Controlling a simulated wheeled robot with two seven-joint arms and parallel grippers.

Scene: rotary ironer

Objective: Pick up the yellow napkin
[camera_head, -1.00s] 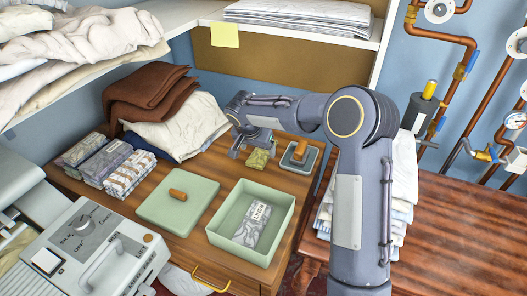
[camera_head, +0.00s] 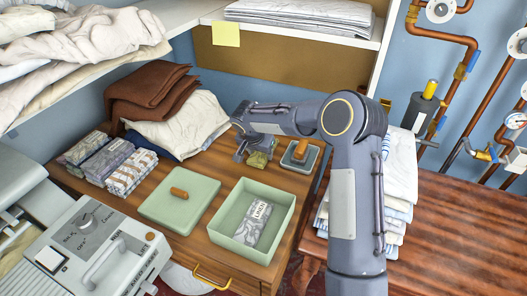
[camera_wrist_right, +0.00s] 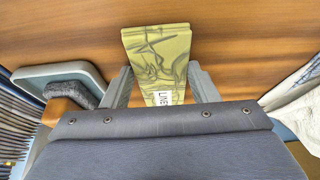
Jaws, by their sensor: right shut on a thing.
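The yellow napkin (camera_head: 257,160) is a small folded patterned bundle on the wooden table, behind the green box. In the right wrist view the napkin (camera_wrist_right: 160,60) has grey swirls and a white label, and it sits between the two fingers. My right gripper (camera_head: 252,152) is shut on it, reaching in from the right; its fingers (camera_wrist_right: 161,88) also show in the wrist view. I cannot tell whether the napkin is touching the table or slightly above it. My left gripper is not in view.
A green open box (camera_head: 278,225) holds a grey patterned napkin (camera_head: 252,223). Its green lid (camera_head: 178,210) with a wooden handle lies left of it. A grey tray with a brown-handled item (camera_head: 300,153) is right of my gripper. Folded napkins (camera_head: 105,160) and cloths (camera_head: 185,125) lie left.

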